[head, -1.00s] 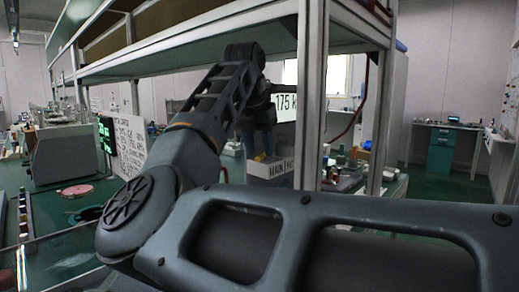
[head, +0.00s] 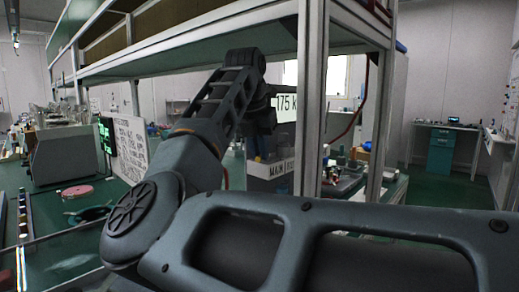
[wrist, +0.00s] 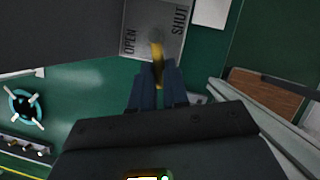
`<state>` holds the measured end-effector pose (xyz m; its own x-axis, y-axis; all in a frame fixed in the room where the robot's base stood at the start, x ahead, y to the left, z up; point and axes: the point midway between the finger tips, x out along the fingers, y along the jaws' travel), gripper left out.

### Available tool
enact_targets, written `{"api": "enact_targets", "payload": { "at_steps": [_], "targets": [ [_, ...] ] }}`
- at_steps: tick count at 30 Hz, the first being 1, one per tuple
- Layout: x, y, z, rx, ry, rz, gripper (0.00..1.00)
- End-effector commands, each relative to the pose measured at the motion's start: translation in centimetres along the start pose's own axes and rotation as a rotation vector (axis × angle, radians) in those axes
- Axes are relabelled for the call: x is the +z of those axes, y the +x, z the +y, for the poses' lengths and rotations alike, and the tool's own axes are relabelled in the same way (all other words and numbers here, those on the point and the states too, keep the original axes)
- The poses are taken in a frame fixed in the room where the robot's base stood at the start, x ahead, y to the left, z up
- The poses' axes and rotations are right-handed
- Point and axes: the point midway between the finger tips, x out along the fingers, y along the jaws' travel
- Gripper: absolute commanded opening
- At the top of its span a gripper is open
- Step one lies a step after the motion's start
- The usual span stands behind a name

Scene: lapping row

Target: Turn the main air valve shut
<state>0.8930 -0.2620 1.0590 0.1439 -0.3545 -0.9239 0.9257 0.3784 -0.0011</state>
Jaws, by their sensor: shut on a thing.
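The main air valve has a yellow lever (wrist: 158,58) on a grey plate marked OPEN on the left and SHUT on the right, in the wrist view. The lever runs from its pivot near the plate's top down between my fingers, roughly midway between the two words. My gripper (wrist: 158,88) is shut on the lever's free end; its dark blue fingers hide part of it. The lever is mostly hidden there by my wrist.
A metal frame post (head: 310,110) stands close right of my gripper, with a shelf (head: 190,62) above. A white written board (head: 130,147) stands to the left. The wrist view shows a dark handwheel (wrist: 25,106) with pale spokes at left and a brown panel (wrist: 265,98) at right.

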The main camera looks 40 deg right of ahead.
Motion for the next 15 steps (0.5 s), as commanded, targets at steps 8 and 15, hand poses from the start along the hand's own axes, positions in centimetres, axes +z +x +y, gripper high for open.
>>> {"api": "enact_targets", "payload": {
  "at_steps": [8,15],
  "targets": [
    [-0.01,-0.06,-0.13,0.013,-0.027,0.0,0.0],
    [0.02,-0.04,-0.7,0.065,-0.144,0.001,0.0]
  ]
}}
